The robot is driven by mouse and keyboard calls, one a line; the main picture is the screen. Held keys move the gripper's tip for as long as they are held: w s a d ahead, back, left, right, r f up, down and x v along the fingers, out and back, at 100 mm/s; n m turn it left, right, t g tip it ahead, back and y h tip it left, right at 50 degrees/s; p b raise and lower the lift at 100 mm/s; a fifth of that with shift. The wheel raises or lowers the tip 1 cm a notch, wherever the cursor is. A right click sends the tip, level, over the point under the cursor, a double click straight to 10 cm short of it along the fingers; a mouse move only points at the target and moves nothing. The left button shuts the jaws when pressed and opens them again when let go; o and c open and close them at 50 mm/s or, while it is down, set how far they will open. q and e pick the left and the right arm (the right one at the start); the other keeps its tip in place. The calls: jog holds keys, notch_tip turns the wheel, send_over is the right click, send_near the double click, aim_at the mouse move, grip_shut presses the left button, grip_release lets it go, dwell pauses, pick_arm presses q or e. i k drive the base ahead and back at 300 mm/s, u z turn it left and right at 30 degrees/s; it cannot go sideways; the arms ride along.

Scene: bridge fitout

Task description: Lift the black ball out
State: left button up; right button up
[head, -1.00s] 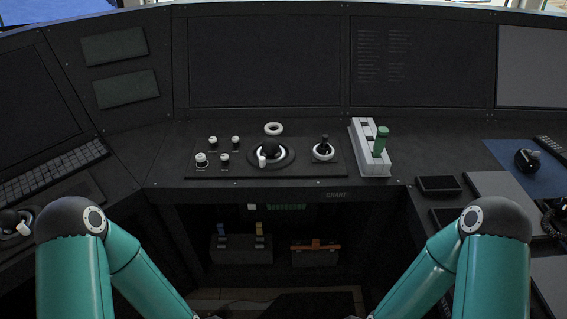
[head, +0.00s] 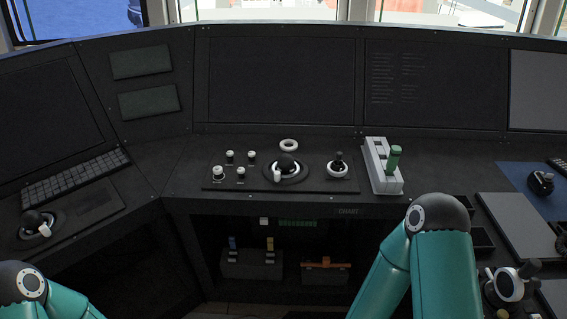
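A black ball (head: 286,161) sits in a round dark mount with a white ring in the middle panel of the console, with a small white piece at its front left. A similar black ball (head: 33,219) with a white piece sits in a mount at the far left. I cannot tell from the picture which one the task names. Neither of my grippers shows; only teal arm links are in view at the bottom left and bottom right.
A white ring (head: 289,145) lies behind the middle ball. A black lever (head: 338,165) and several small white-based knobs flank it. A pale rack (head: 379,168) with a green handle (head: 394,158) stands to the right. Below is an open shelf with a brown-orange item (head: 326,264).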

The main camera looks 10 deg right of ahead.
aim_at(285, 162)
jog(key=u, duration=0.1)
jog(key=i, duration=1)
jog(key=z, duration=0.1)
